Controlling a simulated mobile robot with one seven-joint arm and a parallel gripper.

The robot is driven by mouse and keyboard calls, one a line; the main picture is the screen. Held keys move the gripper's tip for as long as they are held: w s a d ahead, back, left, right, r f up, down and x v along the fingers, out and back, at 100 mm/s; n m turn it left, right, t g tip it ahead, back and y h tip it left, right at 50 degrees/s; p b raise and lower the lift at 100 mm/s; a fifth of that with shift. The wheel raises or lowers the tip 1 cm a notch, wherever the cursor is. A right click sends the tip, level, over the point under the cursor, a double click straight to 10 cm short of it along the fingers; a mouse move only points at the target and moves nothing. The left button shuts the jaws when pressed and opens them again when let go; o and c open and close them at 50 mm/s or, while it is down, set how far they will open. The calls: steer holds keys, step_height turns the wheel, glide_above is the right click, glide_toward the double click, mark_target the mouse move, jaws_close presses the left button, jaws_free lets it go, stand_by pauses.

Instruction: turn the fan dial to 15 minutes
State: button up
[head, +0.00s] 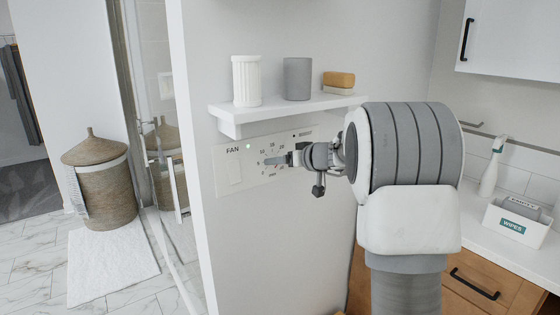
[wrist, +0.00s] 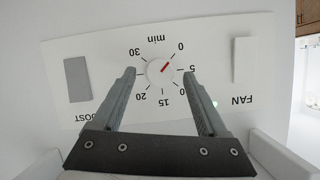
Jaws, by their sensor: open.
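The white fan panel (head: 205,176) is on the wall below a shelf, and it appears upside down in the wrist view (wrist: 100,50). Its round white dial (wrist: 154,74) has a red pointer mark (wrist: 165,67) aimed at about the 0 label. The 15 label (wrist: 166,103) is on the opposite side of the dial, nearer my gripper's base. My gripper (wrist: 160,73) is open, with one finger on each side of the dial and a visible gap to it on both sides. In the head view my gripper (head: 283,159) is in front of the panel and hides the dial.
A white shelf (head: 285,106) juts out just above my gripper, holding a white fluted cup (head: 246,81), a grey cup (head: 298,79) and soap-like bars (head: 339,80). Flat switches (wrist: 78,79) (wrist: 242,60) flank the dial. A counter with a wipes box (head: 517,222) is at right.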

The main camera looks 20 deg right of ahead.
steer(key=shift+w+a+f, duration=0.2)
steer(key=shift+w, duration=0.25)
jaws_close()
